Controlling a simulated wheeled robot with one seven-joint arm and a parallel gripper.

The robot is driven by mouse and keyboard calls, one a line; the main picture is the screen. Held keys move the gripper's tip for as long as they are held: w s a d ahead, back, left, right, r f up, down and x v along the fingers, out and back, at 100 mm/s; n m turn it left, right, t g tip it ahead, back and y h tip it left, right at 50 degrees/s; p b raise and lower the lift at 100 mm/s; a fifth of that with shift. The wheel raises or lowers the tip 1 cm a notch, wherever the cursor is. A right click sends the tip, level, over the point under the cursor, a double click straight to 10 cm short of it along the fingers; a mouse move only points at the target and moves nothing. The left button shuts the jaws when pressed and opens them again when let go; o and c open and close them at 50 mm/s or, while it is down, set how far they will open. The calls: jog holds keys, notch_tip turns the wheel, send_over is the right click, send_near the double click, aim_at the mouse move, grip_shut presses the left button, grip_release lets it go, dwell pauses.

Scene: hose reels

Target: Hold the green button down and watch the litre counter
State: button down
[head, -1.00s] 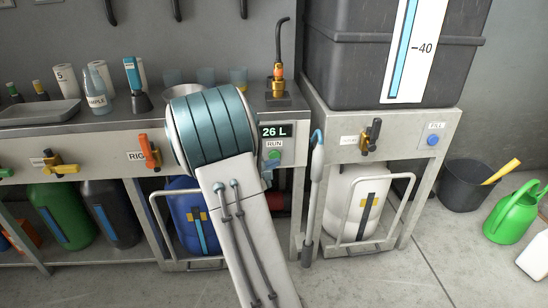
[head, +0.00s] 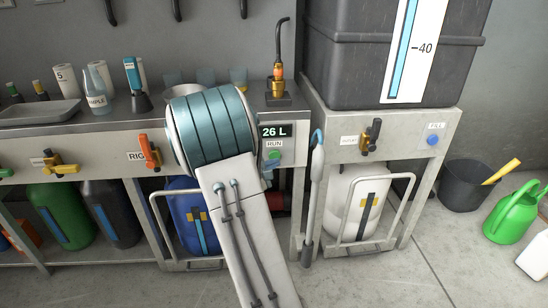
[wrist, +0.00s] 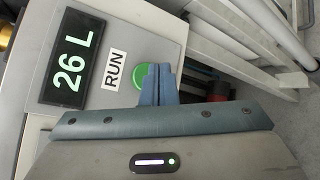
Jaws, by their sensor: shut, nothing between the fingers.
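The green button (head: 273,155) sits on the panel front under the RUN label (head: 274,144). The litre counter (head: 275,131) above it reads 26 L. In the wrist view the counter (wrist: 73,62) also reads 26 L, and the green button (wrist: 143,76) is partly hidden behind my fingers. My gripper (wrist: 160,75) is shut and empty, its fingertips over the right part of the button. I cannot tell whether they touch it or whether it is pressed in. In the head view my arm hides most of the gripper.
An orange-handled valve (head: 149,152) is on the panel to the left. A grey and blue wand (head: 315,190) hangs just right of the button. A grey tank (head: 350,60) stands on the right bench, with a blue FILL button (head: 432,140) below.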

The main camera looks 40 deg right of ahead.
dwell(0.4)
jog(key=shift+w+d, duration=0.2)
jog(key=shift+w, duration=0.1)
jog(key=shift+w+d+b, duration=0.3)
jog(key=shift+w+b, duration=0.05)
jog(key=shift+w, duration=0.15)
dwell(2.1)
jog(key=shift+s+a, duration=0.1)
jog(key=shift+s+a+b, duration=0.4)
jog(key=shift+s+b, duration=0.05)
jog(key=shift+s, duration=0.3)
jog(key=s+a, duration=0.1)
jog(key=s+b, duration=0.1)
jog(key=s, duration=0.1)
jog(key=s+a, duration=0.1)
jog(key=shift+s+a, duration=0.15)
jog(key=shift+a, duration=0.15)
dwell(0.5)
